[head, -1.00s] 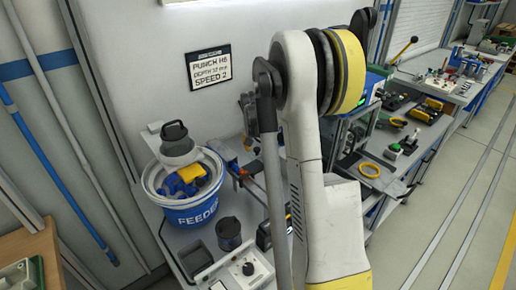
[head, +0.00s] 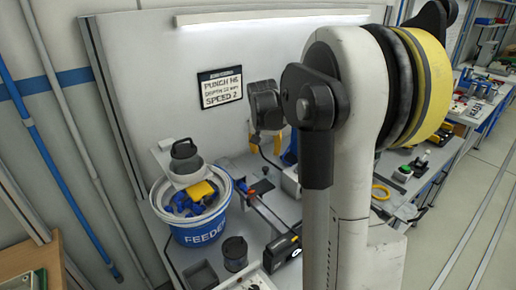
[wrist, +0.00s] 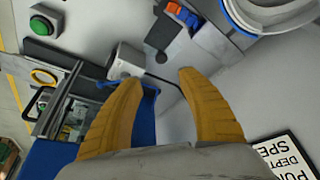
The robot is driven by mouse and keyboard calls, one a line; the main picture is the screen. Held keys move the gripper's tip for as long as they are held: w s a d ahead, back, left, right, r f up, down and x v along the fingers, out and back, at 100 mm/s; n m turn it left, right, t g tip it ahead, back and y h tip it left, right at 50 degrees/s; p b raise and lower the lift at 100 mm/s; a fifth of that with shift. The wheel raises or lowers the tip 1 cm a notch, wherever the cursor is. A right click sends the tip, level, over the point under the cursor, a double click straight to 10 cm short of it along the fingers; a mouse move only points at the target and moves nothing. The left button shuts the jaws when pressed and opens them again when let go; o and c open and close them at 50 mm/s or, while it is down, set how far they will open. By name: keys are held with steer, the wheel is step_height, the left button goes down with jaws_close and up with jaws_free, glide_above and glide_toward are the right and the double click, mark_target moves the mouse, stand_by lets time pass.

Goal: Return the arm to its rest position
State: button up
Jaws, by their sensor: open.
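My gripper (wrist: 160,105) shows in the wrist view as two yellow-brown fingers set well apart, with nothing between them. It is above the workbench near the wall, clear of the things below it. In the head view my white arm with its black and yellow joint fills the right middle and hides part of the bench.
A blue FEEDER bucket (head: 196,231) with blue and yellow parts stands on the bench at left. A sign (head: 220,88) hangs on the wall. A yellow ring (head: 381,192) lies on the bench at right. Open floor (head: 480,200) lies at far right.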

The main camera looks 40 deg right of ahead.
steer(key=shift+a, duration=0.1)
steer(key=s+a+r+n+t+b, duration=0.1)
steer(key=s+a+r+n+b, duration=0.15)
steer(key=a, duration=0.85)
steer(key=s+a+f+n+t+y+b, duration=0.1)
steer(key=s+a+f+n, duration=0.2)
steer(key=s+a, duration=0.5)
steer(key=s+a+f+n+t+y+b, duration=0.2)
steer(key=s+a, duration=0.7)
steer(key=a, duration=0.5)
steer(key=shift+s+a+f+n, duration=0.15)
steer(key=shift+f+n, duration=0.35)
steer(key=shift+n, duration=0.55)
